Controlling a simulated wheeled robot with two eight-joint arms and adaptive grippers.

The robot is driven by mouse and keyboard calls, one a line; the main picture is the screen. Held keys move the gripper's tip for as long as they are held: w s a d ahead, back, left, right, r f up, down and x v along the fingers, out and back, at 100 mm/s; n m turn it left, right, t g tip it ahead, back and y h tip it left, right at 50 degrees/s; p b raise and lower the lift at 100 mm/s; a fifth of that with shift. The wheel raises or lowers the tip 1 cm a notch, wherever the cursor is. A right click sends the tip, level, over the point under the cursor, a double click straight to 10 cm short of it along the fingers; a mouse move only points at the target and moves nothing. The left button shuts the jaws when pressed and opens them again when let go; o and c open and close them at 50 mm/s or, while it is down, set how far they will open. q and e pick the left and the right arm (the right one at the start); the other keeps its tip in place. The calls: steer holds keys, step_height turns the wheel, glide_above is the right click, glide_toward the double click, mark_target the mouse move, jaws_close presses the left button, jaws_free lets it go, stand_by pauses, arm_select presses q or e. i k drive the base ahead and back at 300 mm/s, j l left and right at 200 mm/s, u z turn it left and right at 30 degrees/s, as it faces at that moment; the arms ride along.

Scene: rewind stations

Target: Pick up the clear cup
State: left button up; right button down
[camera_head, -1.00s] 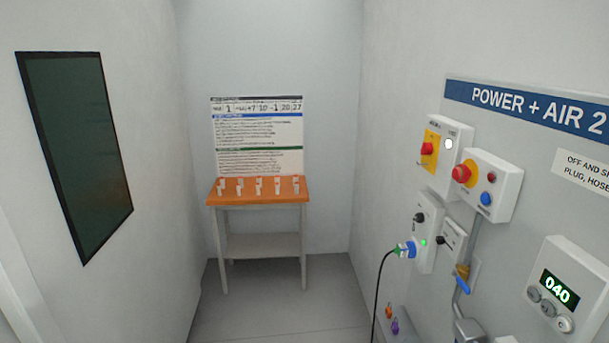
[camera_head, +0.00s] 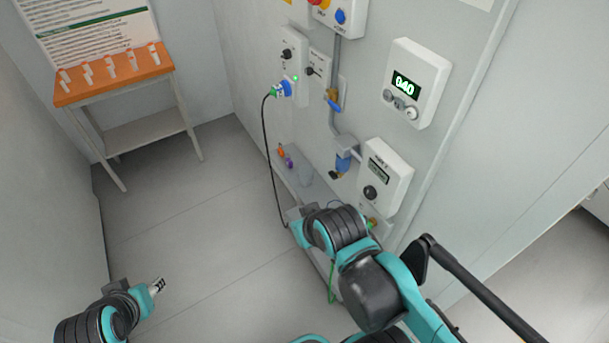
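A small greyish, translucent shape (camera_head: 305,176) stands on the low ledge by the right wall; it may be the clear cup, but it is too small to tell. My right gripper (camera_head: 296,216) is just in front of the ledge, below that shape and apart from it. Its fingers are too small and partly hidden to show open or shut. My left gripper (camera_head: 157,286) is low at the left, over the floor and far from the ledge. Its fingertips are too small to read.
An orange-topped table (camera_head: 120,88) with several small white items stands at the back left. Orange and purple fittings (camera_head: 285,155) sit on the ledge. The middle floor is clear.

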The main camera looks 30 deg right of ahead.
mark_target(306, 173)
steer(key=i+j, duration=0.45)
steer(key=i+j+z, duration=0.15)
steer(key=z, duration=0.3)
steer(key=i+j+z, duration=0.1)
steer(key=z, duration=0.35)
steer(key=j+z, duration=0.45)
steer(key=l+z, duration=0.1)
steer(key=z, duration=0.75)
